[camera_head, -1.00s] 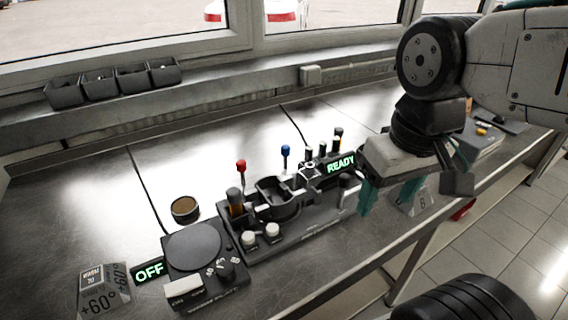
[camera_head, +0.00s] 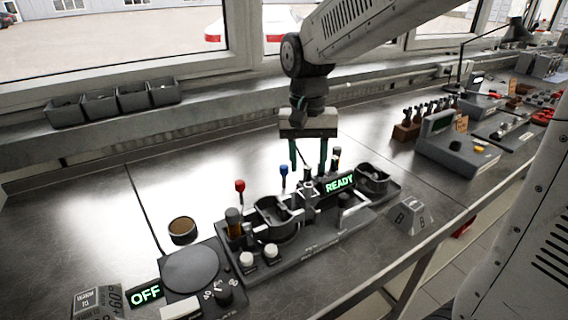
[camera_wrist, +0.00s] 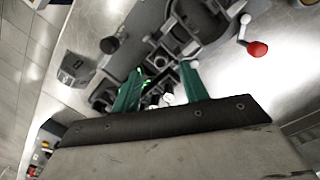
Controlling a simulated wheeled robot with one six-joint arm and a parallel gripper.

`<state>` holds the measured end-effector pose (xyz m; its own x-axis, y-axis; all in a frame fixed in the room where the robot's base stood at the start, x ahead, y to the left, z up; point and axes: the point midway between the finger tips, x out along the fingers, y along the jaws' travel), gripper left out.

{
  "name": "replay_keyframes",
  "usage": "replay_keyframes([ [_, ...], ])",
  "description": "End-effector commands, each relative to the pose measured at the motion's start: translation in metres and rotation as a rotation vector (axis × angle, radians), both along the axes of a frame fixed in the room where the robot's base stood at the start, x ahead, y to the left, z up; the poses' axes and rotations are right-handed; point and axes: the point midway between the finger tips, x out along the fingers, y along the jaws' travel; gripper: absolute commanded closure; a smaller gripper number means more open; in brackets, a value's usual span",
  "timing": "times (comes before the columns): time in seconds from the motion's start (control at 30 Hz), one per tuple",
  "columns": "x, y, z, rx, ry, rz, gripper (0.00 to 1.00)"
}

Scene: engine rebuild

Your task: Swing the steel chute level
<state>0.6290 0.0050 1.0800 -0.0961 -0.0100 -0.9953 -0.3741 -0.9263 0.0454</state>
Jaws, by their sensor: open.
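My gripper (camera_head: 308,169) is open, pointing down over the back of a dark fixture (camera_head: 325,238) between its two cups. The green fingers also show in the wrist view (camera_wrist: 161,70), apart and with nothing clearly held. A small pale metal piece (camera_head: 307,188), which may be the steel chute, sits below the fingers near the READY display (camera_head: 340,184). Its tilt is too small to tell. One dark cup (camera_head: 265,228) is at the left and another (camera_head: 372,171) at the right. Whether the fingers touch anything is unclear.
Levers with a red knob (camera_head: 240,186) and a blue knob (camera_head: 284,169) stand behind the left cup. A hotplate marked OFF (camera_head: 190,268) is at the front left. A grey B block (camera_head: 411,218) is at the right. The bench behind the left levers is clear.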

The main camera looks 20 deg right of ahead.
Motion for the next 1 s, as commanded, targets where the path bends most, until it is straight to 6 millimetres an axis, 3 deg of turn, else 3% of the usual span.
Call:
replay_keyframes([
  [0.03, 0.022, 0.005, -0.006, -0.007, 0.003, -0.064, 0.56],
  [0.2, 0.083, 0.016, -0.008, -0.022, -0.041, -0.330, 0.56],
  [0.3, 0.099, 0.017, 0.004, -0.017, -0.084, -0.460, 0.56],
  [0.57, 0.102, 0.017, 0.000, -0.020, -0.095, -0.598, 0.56],
  [1.0, 0.102, 0.017, -0.063, -0.020, -0.095, -0.596, 0.56],
])
